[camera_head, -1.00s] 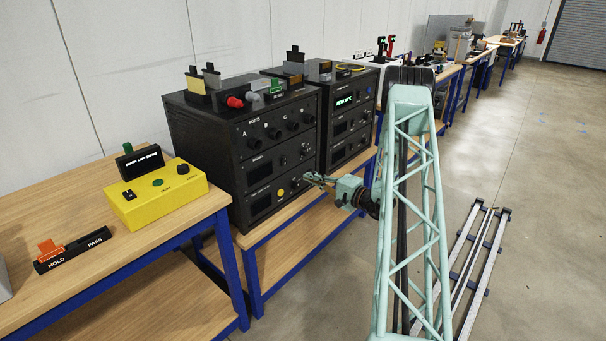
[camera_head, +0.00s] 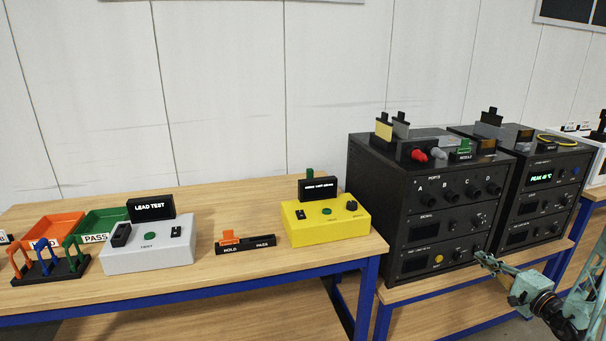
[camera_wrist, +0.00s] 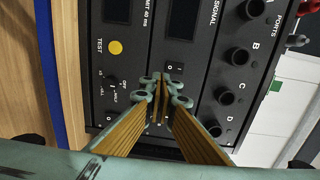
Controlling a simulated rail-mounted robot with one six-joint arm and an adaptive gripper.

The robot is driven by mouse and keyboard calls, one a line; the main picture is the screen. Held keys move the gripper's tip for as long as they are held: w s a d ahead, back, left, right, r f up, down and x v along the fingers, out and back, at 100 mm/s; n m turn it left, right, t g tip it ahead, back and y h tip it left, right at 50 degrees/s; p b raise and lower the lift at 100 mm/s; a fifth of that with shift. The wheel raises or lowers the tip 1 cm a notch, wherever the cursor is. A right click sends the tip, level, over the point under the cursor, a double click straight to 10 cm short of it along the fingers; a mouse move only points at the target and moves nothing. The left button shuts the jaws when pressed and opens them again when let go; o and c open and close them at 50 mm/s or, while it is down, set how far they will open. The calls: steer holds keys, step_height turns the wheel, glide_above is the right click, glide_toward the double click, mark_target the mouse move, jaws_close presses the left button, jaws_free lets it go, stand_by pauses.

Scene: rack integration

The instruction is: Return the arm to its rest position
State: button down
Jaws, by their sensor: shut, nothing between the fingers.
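My gripper (camera_head: 481,257) is in front of the lower part of the black rack with ports A to D (camera_head: 430,200) at the right of the head view. Its mint-green fingers are shut and empty. In the wrist view my gripper (camera_wrist: 160,80) points at the rack front (camera_wrist: 185,60), with the fingertips together before a small switch. I cannot tell the exact gap between fingertips and panel. Part of my arm shows at the lower right of the head view.
A second black rack (camera_head: 540,190) stands to the right.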

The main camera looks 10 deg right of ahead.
steer(key=w+a+r+n+g+y, duration=0.2)
steer(key=a+r+n+y, duration=0.15)
steer(key=a+r, duration=0.7)
steer(key=w+a+r+n+g+y, duration=0.3)
steer(key=a+r, duration=0.4)
steer(key=a, duration=0.7)
steer(key=s+a+r+n+g+y, duration=0.15)
steer(key=s+a+r+g, duration=0.35)
steer(key=a, duration=0.7)
steer(key=s+a+r+n+g+y, duration=0.15)
steer(key=s+a+r, duration=0.35)
steer(key=a, duration=0.6)
steer(key=s+a+r+n+g+h, duration=0.2)
steer(key=s+a+r, duration=0.2)
steer(key=s+a, duration=0.45)
steer(key=s+a+r+n+g+h, duration=0.2)
steer(key=s+a+r, duration=0.2)
steer(key=s+a, duration=0.45)
steer(key=s+d+r+n+t+h, duration=0.1)
steer(key=s+d+h, duration=0.1)
steer(key=s, duration=1)
steer(key=s+d+r+n+t+h, duration=0.1)
steer(key=s+h, duration=0.4)
steer(key=s, duration=0.7)
steer(key=shift+d+r+n, duration=0.5)
steer(key=shift+r+n, duration=0.1)
steer(key=shift+n, duration=0.15)
